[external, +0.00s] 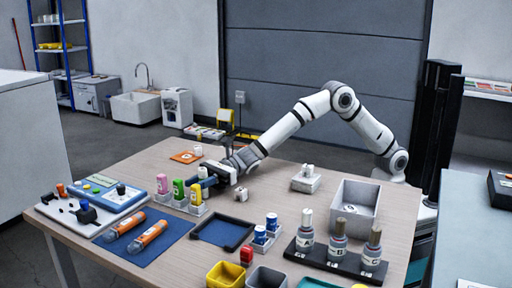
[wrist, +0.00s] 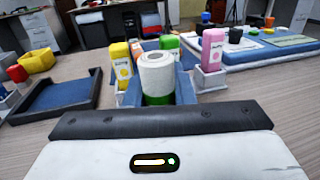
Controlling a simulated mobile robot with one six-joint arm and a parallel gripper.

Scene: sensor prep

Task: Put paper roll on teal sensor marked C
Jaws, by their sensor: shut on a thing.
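My gripper (external: 213,176) reaches low over the middle left of the table and is shut on the paper roll. The white roll (wrist: 157,75) stands upright between the blue finger pads in the wrist view, with green showing at its lower end. Its white top (external: 202,172) shows in the external view. The sensor marked C (external: 371,254) stands upright at the right end of a dark rack, with a grey cap and a pale label. It is far to the front right of my gripper. Its teal colour is hard to make out.
Sensors marked A (external: 306,236) and B (external: 338,246) share the dark rack (external: 325,262). Pink (external: 162,184), green (external: 178,190) and yellow (external: 195,191) bottles stand close by my gripper. A dark-rimmed tray (external: 222,232) and a grey bin (external: 354,205) also stand on the table.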

